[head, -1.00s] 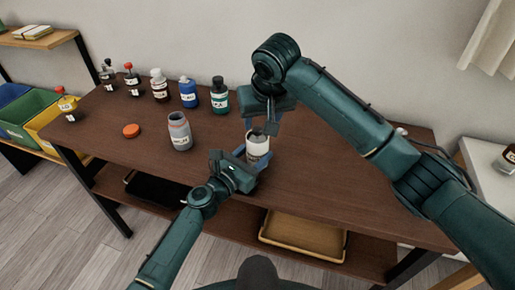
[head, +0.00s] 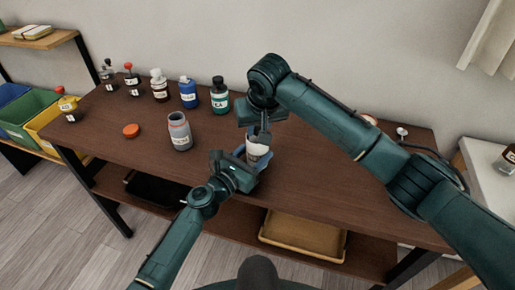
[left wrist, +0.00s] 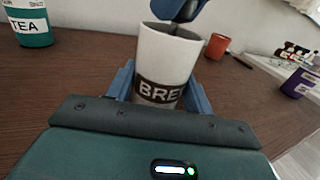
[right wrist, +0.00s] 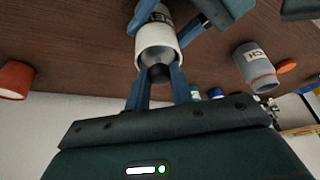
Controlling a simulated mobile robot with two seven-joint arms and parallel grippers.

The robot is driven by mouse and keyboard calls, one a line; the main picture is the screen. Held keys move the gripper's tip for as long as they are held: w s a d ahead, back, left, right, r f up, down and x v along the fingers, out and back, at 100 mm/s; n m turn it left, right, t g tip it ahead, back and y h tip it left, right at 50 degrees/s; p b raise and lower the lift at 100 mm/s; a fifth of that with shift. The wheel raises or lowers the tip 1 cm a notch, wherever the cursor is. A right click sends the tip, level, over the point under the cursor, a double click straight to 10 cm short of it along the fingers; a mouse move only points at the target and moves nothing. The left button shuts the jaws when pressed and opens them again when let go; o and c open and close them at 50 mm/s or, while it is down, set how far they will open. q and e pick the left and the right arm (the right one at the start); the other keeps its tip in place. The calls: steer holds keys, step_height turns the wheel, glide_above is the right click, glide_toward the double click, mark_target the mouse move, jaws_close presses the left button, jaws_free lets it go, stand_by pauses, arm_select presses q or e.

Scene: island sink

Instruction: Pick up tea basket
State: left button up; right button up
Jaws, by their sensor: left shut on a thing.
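A white cup with a dark label reading "BRE" (left wrist: 165,58) stands on the brown table, also seen in the head view (head: 257,153). My left gripper (head: 253,160) is shut on this cup from the front. My right gripper (head: 262,132) is directly over the cup's mouth, pointing down. In the right wrist view its two blue fingers (right wrist: 160,85) are apart, on either side of a dark knob-like piece (right wrist: 158,73) at the cup's mouth. This may be the tea basket; its body is hidden in the cup.
Several labelled bottles, including a blue one (head: 188,93) and a teal one (head: 219,97), line the back. The table's front right is clear.

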jaws_close()
steer(key=shift+r, duration=0.15)
step_height(320, 180, up, 18)
steer(key=shift+f, duration=0.2)
stand_by(1.1)
steer(key=shift+r, duration=0.1)
arm_select(q)
steer(key=o, duration=1.1)
